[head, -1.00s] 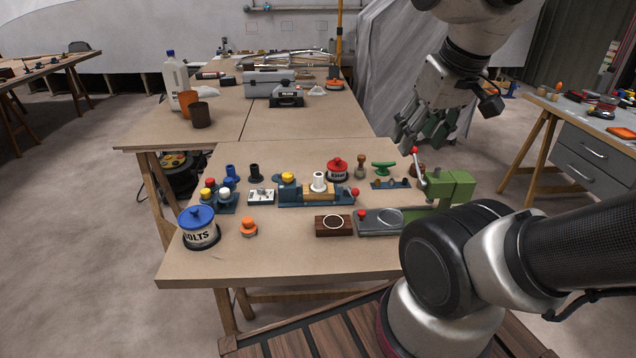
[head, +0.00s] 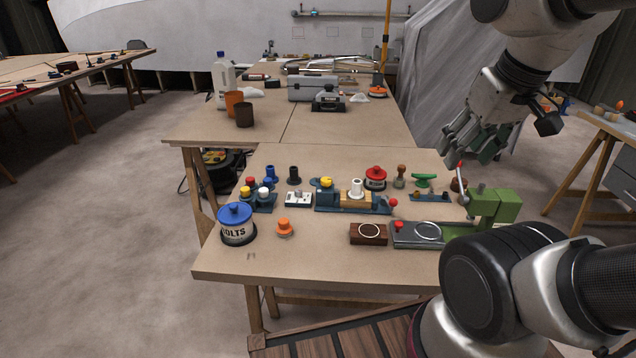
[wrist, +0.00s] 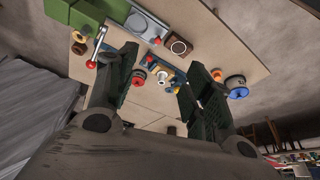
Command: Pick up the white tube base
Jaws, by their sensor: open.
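The white tube base (head: 356,189) stands upright on a light wooden block (head: 354,200) held in the blue vise (head: 325,200), near the middle of the front table. In the wrist view a small white shape between the fingers looks like the same tube (wrist: 169,77), too small to be certain. My gripper (head: 468,142) is open and empty, up in the air to the right of the tube and well apart from it. In the wrist view the two dark fingers of my gripper (wrist: 162,68) are spread wide.
Near the tube stand a red-lidded tin (head: 375,179), a black tube (head: 294,176) and a green cleat (head: 423,180). A green lever press (head: 493,205) stands at the right, beside a dark wooden block (head: 368,234). A blue-lidded bolts tin (head: 236,225) stands front left. The front table edge is clear.

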